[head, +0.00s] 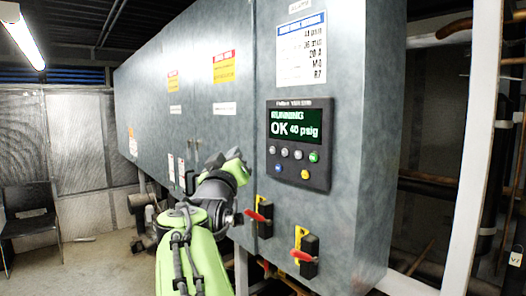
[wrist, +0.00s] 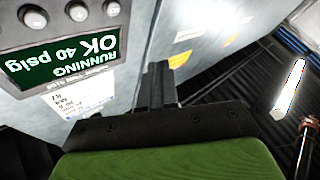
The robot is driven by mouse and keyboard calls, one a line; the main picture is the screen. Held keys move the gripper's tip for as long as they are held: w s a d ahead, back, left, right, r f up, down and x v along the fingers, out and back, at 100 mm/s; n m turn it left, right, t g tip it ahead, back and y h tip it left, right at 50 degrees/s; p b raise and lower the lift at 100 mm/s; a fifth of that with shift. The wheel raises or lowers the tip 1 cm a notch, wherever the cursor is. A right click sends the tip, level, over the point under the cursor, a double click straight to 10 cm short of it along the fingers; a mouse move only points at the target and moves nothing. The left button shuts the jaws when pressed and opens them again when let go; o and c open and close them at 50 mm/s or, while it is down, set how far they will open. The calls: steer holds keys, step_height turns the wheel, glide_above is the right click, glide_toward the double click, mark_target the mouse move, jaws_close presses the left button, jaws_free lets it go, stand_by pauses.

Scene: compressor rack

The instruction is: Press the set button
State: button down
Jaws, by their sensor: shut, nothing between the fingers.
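The control panel (head: 300,130) is a dark box on the grey cabinet, with a green screen reading "RUNNING OK 40 psig". Below the screen are grey buttons (head: 285,152) in a row ending in a green button (head: 314,157), with a blue button (head: 278,168) and a yellow button (head: 305,174) beneath. Their labels are too small to tell which is set. My gripper (head: 236,158) is left of the panel, apart from the buttons. In the wrist view its dark fingers (wrist: 160,85) are shut and empty; the panel (wrist: 62,47) appears upside down at upper left, with only some buttons in view.
Two switches with red handles, a left one (head: 264,215) and a right one (head: 305,254), jut from the cabinet below the panel. A white upright post (head: 474,150) and pipes stand at right. A dark chair (head: 30,215) is far left. Space before the panel looks clear.

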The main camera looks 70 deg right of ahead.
mark_target(273, 150)
steer(key=s+d+p, duration=0.3)
steer(key=d, duration=0.5)
steer(key=shift+s, duration=0.15)
steer(key=shift+f, duration=0.1)
stand_by(1.8)
steer(key=shift+s+d, duration=0.2)
steer(key=shift+d, duration=0.15)
steer(key=shift+s+d, duration=0.2)
steer(key=shift+d, duration=0.15)
stand_by(0.6)
steer(key=shift+w+a+b, duration=0.35)
steer(key=shift+a+b, duration=0.15)
steer(key=shift+a, duration=0.25)
